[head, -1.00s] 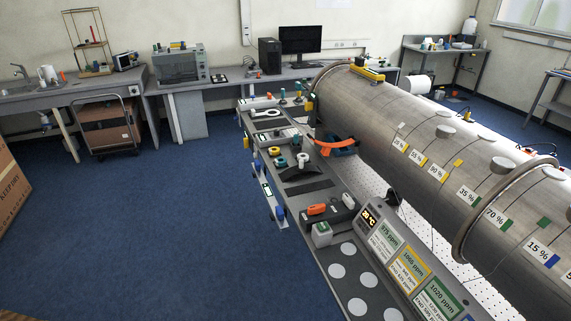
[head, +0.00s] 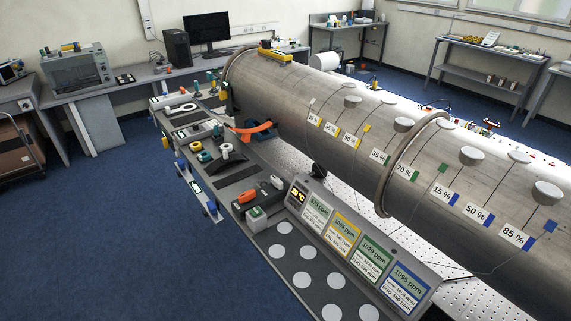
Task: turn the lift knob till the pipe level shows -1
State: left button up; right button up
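The large grey metal pipe (head: 300,95) lies along the right side of the long grey test table (head: 232,188). On the table's left side is a pale panel with a small display (head: 196,186). Its digits are too small to read. A blue knob (head: 181,166) sits at the panel's far end and another blue knob (head: 211,208) at its near end. I cannot tell which knob is the lift knob. Neither of my grippers is in view.
A sloped panel with ppm labels (head: 360,245) stands at the table's near right. An orange curved tool (head: 252,131) lies beside the pipe. A cart (head: 18,150) stands at the far left. The blue floor (head: 110,240) left of the table is clear.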

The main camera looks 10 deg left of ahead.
aim_at(277, 183)
jog(key=i+j, duration=0.25)
jog(key=i+j+z, duration=0.1)
jog(key=i+j, duration=0.15)
jog(key=j, duration=0.2)
jog(key=i+j+z, duration=0.1)
jog(key=j, duration=0.3)
jog(key=i+j, duration=0.3)
jog(key=j+z, duration=0.05)
jog(key=j, duration=0.05)
